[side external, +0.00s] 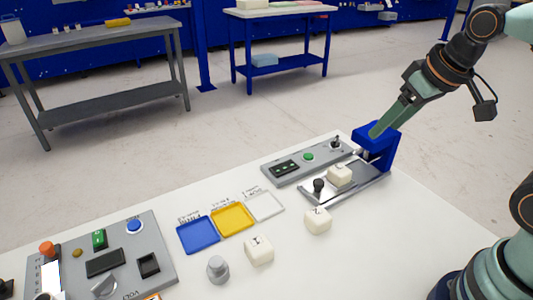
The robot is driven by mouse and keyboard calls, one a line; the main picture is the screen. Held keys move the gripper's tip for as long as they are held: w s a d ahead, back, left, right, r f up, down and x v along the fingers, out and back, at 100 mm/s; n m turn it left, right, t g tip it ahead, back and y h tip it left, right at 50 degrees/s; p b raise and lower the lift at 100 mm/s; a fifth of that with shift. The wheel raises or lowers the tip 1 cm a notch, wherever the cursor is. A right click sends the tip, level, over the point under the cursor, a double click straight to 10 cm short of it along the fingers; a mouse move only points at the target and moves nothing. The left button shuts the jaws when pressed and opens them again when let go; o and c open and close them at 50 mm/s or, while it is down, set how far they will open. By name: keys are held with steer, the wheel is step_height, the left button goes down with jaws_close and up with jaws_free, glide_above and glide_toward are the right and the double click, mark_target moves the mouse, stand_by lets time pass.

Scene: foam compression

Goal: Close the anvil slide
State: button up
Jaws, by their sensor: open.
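The anvil slide (318,198) is a grey metal plate with a black knob (318,186) at its front left end. It lies on the white table, drawn out to the left of a blue press frame (385,145). A cream foam block (340,174) sits on the slide behind the knob. My gripper (374,135) comes down from the upper right, its green fingers beside the top of the blue frame. The fingers overlap in this view, so the gap between them is hidden. No object shows in them, and they are apart from the knob.
A grey control panel (290,171) with a green button lies behind the slide. Two cream blocks (317,220) (259,249) and a grey cylinder (218,270) stand in front. Blue (198,235), yellow (232,219) and white (264,206) trays lie left. Another panel (140,285) fills the left corner.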

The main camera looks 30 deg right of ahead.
steer(key=w+a+f+m+g, duration=0.1)
steer(key=w+f+g, duration=0.15)
steer(key=w, duration=0.45)
steer(key=m+g, duration=0.2)
steer(key=g, duration=0.1)
glide_above(319, 181)
step_height(319, 181, down, 6)
step_height(319, 181, down, 13)
steer(key=shift+r, duration=0.1)
jaws_close()
stand_by(1.2)
